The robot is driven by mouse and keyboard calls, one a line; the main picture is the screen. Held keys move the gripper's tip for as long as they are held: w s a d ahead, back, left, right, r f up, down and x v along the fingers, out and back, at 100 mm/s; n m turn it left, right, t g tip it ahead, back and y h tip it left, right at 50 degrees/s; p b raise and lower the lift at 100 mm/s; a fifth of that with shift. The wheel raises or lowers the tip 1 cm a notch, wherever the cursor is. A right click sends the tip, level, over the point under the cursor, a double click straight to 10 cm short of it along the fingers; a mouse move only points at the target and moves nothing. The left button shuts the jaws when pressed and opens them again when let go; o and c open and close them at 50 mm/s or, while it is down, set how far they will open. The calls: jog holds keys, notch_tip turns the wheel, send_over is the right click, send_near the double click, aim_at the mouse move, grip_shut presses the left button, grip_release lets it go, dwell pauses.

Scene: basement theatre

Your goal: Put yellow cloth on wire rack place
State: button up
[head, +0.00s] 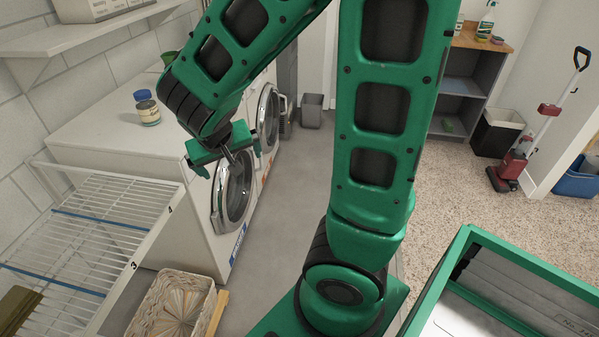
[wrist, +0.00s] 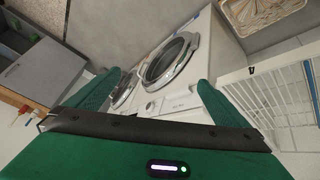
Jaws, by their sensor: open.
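The white wire rack (head: 118,207) with blue strips stands at the left of the head view, and part of it shows at the right of the wrist view (wrist: 262,98). An olive-brown item (head: 17,308) lies at its lower left edge, partly cut off; I cannot tell what it is. I cannot make out a yellow cloth for certain in either view. My gripper (head: 230,160) is open and empty, in front of the washing machines and to the right of the rack. In the wrist view its fingers (wrist: 160,78) stand wide apart, with a washer door between them.
White washers (head: 205,190) stand along the left wall, with a blue-lidded jar (head: 147,108) on top. A wicker basket (head: 172,308) is beside the rack. A bench (head: 465,85), bin (head: 497,132) and red vacuum (head: 512,165) are at the right. The middle floor is clear.

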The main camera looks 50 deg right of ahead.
jog(key=s+d+r+m+g+y, duration=0.1)
jog(key=s+d+r+g+y, duration=0.1)
jog(key=s, duration=0.9)
jog(key=s+d+r+m+g+y, duration=0.1)
jog(key=s+d+r+g+y, duration=0.1)
jog(key=s, duration=0.9)
jog(key=shift+d+r+g+y, duration=0.4)
jog(key=shift+d+r, duration=0.05)
jog(key=shift+d, duration=0.5)
